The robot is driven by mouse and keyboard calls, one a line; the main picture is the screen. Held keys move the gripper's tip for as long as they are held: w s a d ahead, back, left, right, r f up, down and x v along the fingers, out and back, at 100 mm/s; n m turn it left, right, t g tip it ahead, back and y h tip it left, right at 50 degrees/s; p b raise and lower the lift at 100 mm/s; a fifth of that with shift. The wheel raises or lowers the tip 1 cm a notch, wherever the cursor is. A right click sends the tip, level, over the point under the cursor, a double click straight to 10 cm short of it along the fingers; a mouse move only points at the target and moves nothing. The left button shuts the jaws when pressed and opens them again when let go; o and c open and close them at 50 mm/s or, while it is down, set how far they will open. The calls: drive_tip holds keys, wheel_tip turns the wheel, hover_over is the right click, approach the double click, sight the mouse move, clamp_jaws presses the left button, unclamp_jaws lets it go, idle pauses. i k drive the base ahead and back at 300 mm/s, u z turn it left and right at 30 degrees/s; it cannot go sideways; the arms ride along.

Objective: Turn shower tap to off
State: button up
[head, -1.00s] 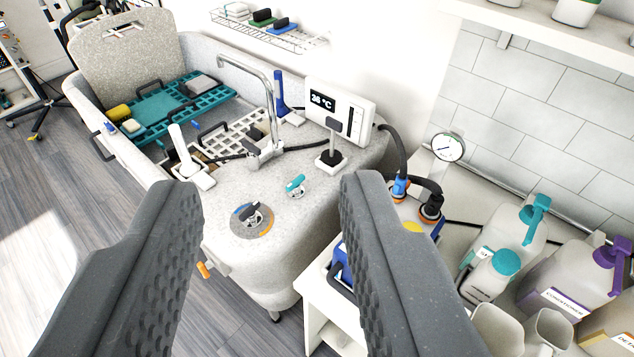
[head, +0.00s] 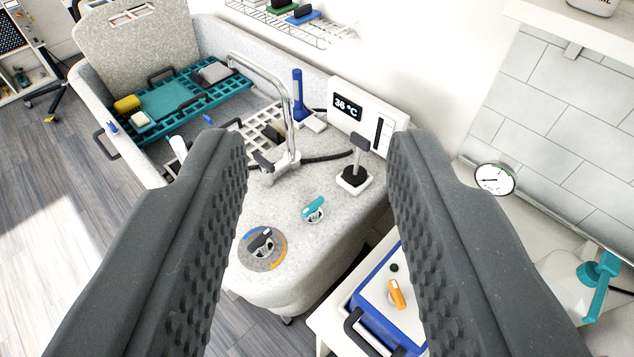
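My gripper (head: 306,140) is open and empty, its two dark textured fingers framing the near end of a grey speckled tub (head: 330,260). Between the fingers, on the tub's top, are a small tap with a teal handle (head: 313,208) and a tap with a dark handle (head: 262,240) on a round dial with blue and orange arcs. A chrome faucet (head: 290,110) with a dark lever (head: 264,161) stands behind them. I cannot tell which of these is the shower tap. The fingers appear apart from all the taps.
A white temperature display (head: 362,112) reading 36 °C and a black-topped post (head: 356,175) stand behind the taps. A blue box (head: 376,318) with an orange knob (head: 397,294) is at lower right. A pressure gauge (head: 494,179) is at right.

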sight(311, 211)
drive_tip(key=k, duration=1.3)
drive_tip(key=u, duration=0.35)
drive_tip(key=i, duration=2)
drive_tip(key=z, duration=0.65)
